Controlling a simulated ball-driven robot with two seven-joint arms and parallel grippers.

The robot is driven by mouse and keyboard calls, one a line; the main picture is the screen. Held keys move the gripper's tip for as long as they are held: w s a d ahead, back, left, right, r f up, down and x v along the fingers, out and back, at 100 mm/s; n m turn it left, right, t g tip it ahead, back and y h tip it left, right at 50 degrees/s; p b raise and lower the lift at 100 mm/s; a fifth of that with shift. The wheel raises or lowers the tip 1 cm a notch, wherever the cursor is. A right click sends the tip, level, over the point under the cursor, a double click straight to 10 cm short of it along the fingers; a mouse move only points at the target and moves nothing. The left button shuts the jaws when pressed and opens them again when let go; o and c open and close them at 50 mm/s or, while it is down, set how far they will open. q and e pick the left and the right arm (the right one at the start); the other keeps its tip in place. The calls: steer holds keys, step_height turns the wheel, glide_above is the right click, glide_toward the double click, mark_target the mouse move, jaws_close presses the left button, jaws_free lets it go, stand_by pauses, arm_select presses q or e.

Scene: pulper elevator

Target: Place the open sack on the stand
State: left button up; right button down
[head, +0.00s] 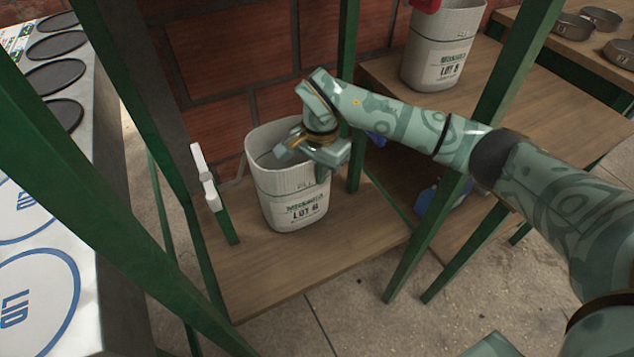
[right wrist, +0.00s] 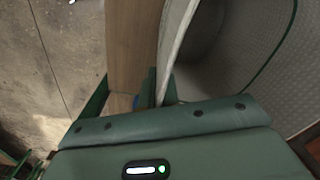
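The open sack (head: 292,201), white with green print reading "LOT 6", stands upright on a low wooden platform (head: 300,262) between green posts. Its mouth is open and the inside looks empty where it shows. My right gripper (head: 322,172) is at the right side of the sack's rim, pointing down. In the right wrist view, the sack's wall (right wrist: 178,40) runs down between the two close fingers (right wrist: 158,92), which are shut on it. My left gripper is not in view. I cannot tell whether the platform is the stand the task names.
A second white sack (head: 440,50) stands on a higher wooden shelf (head: 505,95) at the right. Metal bowls (head: 572,26) sit at the far right. Green posts (head: 455,215) flank the platform. A white-topped counter with lids (head: 35,300) fills the left. Blue objects (head: 437,197) lie below.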

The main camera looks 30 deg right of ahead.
mark_target(319, 195)
step_height(319, 195, down, 3)
steer(key=shift+f+b, duration=0.15)
steer(key=shift+b, duration=0.45)
steer(key=shift+s+r, duration=0.1)
steer(key=shift+r, duration=0.1)
steer(key=c, duration=1.6)
jaws_free()
steer(key=shift+f, duration=0.15)
steer(key=shift+c, duration=0.2)
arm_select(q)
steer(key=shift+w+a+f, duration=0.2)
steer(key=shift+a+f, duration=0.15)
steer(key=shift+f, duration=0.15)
